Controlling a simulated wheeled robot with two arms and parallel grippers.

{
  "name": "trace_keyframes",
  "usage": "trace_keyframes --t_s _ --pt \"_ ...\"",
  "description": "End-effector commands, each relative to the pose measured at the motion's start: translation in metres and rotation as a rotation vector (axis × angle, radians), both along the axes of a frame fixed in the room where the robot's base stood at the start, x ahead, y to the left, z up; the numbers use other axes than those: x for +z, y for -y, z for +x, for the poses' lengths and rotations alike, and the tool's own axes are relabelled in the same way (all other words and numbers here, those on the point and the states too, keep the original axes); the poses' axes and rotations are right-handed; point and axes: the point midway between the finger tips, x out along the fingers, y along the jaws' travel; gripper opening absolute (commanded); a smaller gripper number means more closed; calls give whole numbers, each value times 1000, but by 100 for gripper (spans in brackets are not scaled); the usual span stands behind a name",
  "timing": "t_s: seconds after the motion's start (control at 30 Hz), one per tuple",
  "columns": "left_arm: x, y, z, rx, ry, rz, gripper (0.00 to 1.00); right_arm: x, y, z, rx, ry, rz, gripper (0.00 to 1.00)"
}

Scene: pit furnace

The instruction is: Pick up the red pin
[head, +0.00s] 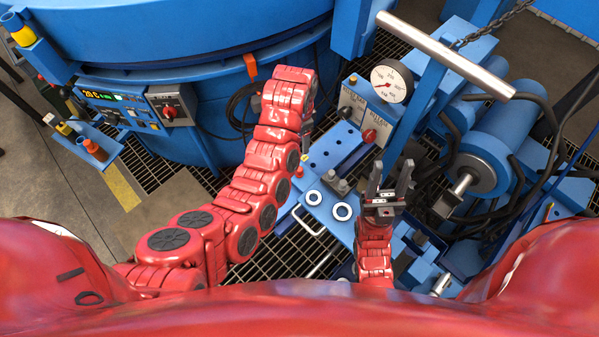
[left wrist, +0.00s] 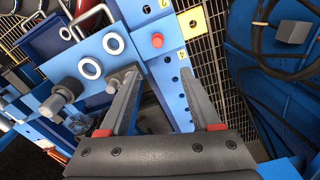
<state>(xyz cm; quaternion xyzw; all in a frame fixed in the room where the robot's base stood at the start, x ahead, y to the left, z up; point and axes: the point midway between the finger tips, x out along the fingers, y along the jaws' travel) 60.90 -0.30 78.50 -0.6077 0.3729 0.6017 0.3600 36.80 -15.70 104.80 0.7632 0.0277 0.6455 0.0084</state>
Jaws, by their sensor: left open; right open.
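The red pin (left wrist: 157,40) shows in the left wrist view as a small red round head standing on a blue plate (left wrist: 165,62). It lies beyond my left gripper (left wrist: 163,78), near the line between its two spread fingers, and the fingers do not touch it. My left gripper is open and empty.
Two white rings (head: 342,211) (head: 313,198) and grey fittings sit on the bench. A gauge (head: 392,81) and a red knob (head: 369,135) stand behind it. A thick grey bar (head: 445,55) crosses above the right side. The large blue furnace (head: 200,75) fills the back left.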

Motion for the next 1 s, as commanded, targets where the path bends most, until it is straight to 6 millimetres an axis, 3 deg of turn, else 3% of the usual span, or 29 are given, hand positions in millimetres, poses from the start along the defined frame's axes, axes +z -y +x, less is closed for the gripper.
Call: trace_keyframes --t_s 0.13,0.43,0.53,0.6,1.0 --pt "-18 0 -7 -14 -29 12 64 -18 0 0 0 0 0 50" --pt "-84 1 -8 -14 -25 9 64 -74 0 0 0 0 0 50" --pt "-101 0 -8 -12 -26 10 64 -77 0 0 0 0 0 50" --pt "-106 0 -9 -11 -29 11 64 -69 0 0 0 0 0 50" --pt "-134 -2 -9 -11 -25 8 64 -62 0 0 0 0 0 50"
